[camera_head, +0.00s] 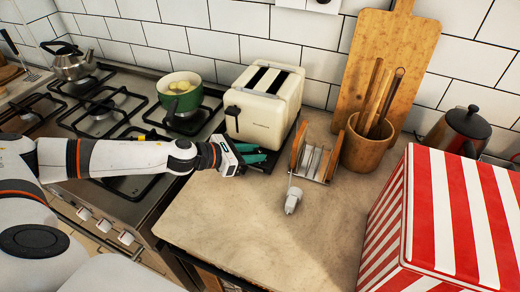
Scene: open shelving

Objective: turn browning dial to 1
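The cream toaster (268,106) with two slots on top stands on the worktop against the tiled wall. A black lever knob (232,111) shows on its end facing left. The browning dial cannot be made out; the lower part of that end is small and partly covered by my gripper. My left gripper (262,157), with teal fingers, is low at the toaster's near bottom edge, close to its front corner. Whether it touches the toaster cannot be told, nor whether the fingers are apart. Nothing shows held in it. My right gripper is out of view.
A metal rack with wooden ends (315,162) and a wooden utensil pot (367,147) stand right of the toaster. A small white object (293,200) lies in front. The hob (130,130) is left, a red-striped box (450,215) right.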

